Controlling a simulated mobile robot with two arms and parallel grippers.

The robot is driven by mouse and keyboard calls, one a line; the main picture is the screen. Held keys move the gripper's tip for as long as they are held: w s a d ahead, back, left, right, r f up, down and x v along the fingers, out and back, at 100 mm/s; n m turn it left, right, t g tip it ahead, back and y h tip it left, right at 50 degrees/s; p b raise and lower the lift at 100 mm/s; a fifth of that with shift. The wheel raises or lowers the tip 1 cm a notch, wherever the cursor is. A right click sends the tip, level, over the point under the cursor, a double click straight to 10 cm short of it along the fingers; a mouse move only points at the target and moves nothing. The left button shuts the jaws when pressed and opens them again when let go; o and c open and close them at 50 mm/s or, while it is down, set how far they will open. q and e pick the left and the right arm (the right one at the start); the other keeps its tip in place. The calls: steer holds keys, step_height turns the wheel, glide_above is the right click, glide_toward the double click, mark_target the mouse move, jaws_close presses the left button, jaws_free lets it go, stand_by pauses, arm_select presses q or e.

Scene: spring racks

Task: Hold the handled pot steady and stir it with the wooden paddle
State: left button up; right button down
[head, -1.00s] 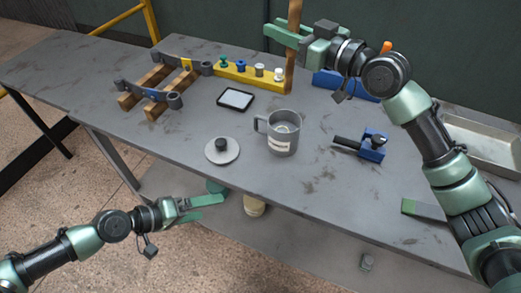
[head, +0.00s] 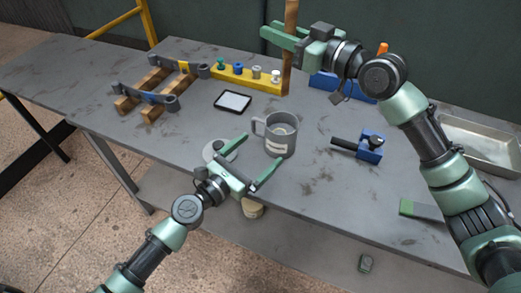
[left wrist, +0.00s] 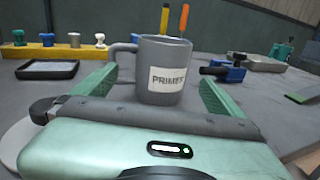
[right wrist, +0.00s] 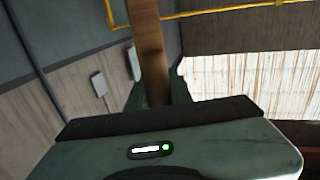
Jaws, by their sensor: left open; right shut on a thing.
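The handled pot (head: 281,136) is a grey mug-like pot with a white label, upright on the table, its handle on the left. In the left wrist view the pot (left wrist: 163,62) stands ahead between the fingers, its label reading PRIMER. My left gripper (head: 255,163) is open at the table's front edge, just short of the pot. My right gripper (head: 277,37) is shut on the wooden paddle (head: 290,62), held upright above the back of the table. The paddle also shows in the right wrist view (right wrist: 149,50). The pot's inside is only partly visible.
A round lid (head: 229,149) with a black knob lies left of the pot, partly behind my left gripper. A black-framed pad (head: 233,102), a yellow rack (head: 250,79) with several knobs, and a blue clamp (head: 370,147) surround the pot. A metal tray (head: 485,145) is at right.

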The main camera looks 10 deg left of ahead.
mark_target(290, 125)
arm_select(q)
steer(key=shift+w+d, duration=0.5)
steer(key=shift+d, duration=0.1)
steer(key=x, duration=1)
steer(key=shift+w+d, duration=0.2)
steer(key=shift+w, duration=0.1)
